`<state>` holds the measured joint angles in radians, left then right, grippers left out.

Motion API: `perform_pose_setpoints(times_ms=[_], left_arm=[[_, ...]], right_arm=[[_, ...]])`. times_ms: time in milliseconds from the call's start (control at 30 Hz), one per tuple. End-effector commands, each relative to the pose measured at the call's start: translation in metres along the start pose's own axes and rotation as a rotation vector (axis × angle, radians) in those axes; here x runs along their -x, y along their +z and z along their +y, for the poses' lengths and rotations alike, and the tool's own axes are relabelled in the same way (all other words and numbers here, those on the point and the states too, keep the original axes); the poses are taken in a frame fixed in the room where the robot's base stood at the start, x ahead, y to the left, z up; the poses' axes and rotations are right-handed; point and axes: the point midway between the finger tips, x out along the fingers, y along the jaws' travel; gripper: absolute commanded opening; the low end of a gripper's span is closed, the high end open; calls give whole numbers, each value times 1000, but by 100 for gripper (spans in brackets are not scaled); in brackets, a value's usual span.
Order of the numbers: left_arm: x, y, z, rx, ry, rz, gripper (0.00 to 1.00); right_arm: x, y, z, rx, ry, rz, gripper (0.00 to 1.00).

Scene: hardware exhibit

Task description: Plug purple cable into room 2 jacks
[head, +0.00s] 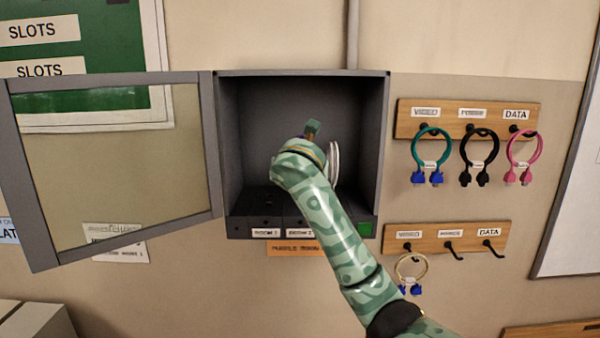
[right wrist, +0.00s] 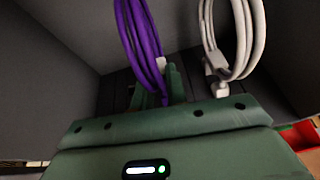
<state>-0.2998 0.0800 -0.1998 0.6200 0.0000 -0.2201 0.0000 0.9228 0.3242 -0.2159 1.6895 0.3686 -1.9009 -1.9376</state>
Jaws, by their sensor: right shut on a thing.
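My right gripper (right wrist: 160,82) is inside the open dark cabinet (head: 230,150), shut on the purple cable (right wrist: 140,40). The looped purple cable rises above the fingers in the right wrist view, with a pale tag by the grip. Its plugs and the jacks below are hidden, so I cannot tell whether they touch. In the head view my right arm ends in the gripper (head: 312,130) and covers most of the cable. The room 2 label (head: 300,232) is on the cabinet's lower front ledge, partly beside my arm. My left gripper is not in view.
A white looped cable (right wrist: 232,50) stands right of the purple one in the cabinet. The room 1 label (head: 265,232) is left of room 2. The glazed door (head: 210,150) is swung open left. Cable racks (head: 450,118) hang on the right wall.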

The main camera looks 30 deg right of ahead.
Motion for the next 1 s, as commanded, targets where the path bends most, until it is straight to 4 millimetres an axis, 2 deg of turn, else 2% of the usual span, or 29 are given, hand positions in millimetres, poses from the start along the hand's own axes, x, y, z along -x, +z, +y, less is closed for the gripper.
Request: perform_pose_setpoints(times_ms=[1000], left_arm=[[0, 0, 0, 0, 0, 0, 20]], right_arm=[[-2, -5, 0, 13, 2, -1, 0]])
